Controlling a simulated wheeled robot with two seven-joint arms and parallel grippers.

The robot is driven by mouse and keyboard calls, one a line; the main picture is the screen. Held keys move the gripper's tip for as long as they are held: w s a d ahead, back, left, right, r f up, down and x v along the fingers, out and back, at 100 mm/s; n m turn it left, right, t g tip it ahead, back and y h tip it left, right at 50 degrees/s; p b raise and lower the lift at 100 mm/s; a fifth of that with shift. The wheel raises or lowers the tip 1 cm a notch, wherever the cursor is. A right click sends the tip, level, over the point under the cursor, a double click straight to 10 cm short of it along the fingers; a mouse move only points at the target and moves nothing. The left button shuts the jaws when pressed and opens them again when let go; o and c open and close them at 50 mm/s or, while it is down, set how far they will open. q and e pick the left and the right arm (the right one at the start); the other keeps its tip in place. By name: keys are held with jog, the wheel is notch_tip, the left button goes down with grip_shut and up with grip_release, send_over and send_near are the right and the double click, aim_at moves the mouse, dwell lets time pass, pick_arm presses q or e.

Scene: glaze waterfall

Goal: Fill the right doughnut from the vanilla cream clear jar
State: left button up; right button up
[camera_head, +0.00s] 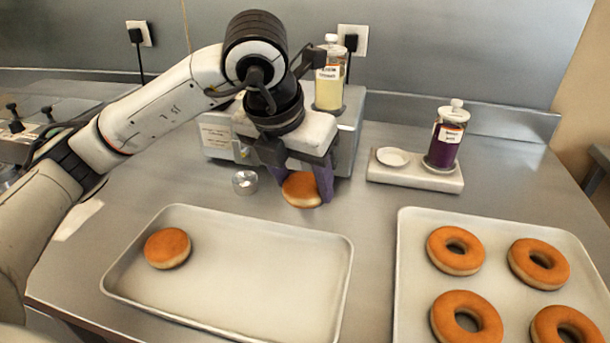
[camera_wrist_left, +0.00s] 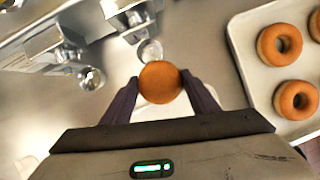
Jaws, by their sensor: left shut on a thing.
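My left gripper (camera_head: 298,180) is shut on a round, holeless doughnut (camera_head: 301,189), golden on top with a pale band. The doughnut is held in front of the filling machine; it also shows between the fingers in the left wrist view (camera_wrist_left: 160,82). The vanilla cream clear jar (camera_head: 330,82), pale yellow with a white label, stands on top of the machine (camera_head: 345,140), partly hidden by my arm. Whether the doughnut touches the nozzle is hidden in the head view. Another holeless doughnut (camera_head: 167,248) lies at the left of the near tray (camera_head: 250,318). My right gripper is not in view.
A purple jar (camera_head: 446,136) stands on a white stand (camera_head: 400,172) with a small white dish. A small clear metal cup (camera_head: 245,182) sits left of the held doughnut. A right tray (camera_head: 402,270) holds several ring doughnuts. The near tray's right part is bare.

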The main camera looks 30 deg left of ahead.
pick_arm(q)
jog(key=shift+d+p+v, duration=0.15)
jog(key=shift+p+v, duration=0.45)
jog(key=shift+v, duration=0.55)
jog(key=shift+d+p+v, duration=0.1)
jog(key=shift+p+v, duration=0.5)
jog(key=shift+v, duration=0.5)
jog(key=shift+s, duration=0.1)
